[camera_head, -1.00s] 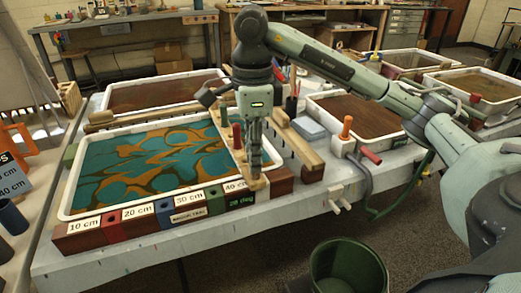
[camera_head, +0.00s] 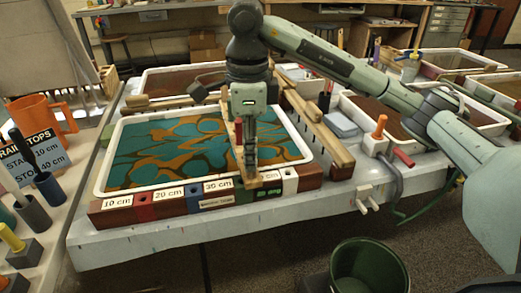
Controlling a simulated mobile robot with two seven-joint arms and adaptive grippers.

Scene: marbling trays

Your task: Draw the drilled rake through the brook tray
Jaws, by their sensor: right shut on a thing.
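The near tray (camera_head: 108,158) has a white rim and holds a teal and orange swirled surface. My right gripper (camera_head: 250,160) points down over its right part, shut on the wooden rake (camera_head: 229,118). The rake is a slim wooden bar running front to back across the tray. My left gripper is not in view.
A toothed wooden bar (camera_head: 313,118) lies right of the tray. A sign (camera_head: 38,157) reads start 10 cm, stop 40 cm. An orange-handled item (camera_head: 379,126) stands at the table's right. A green bin (camera_head: 368,268) stands on the floor. More trays lie behind.

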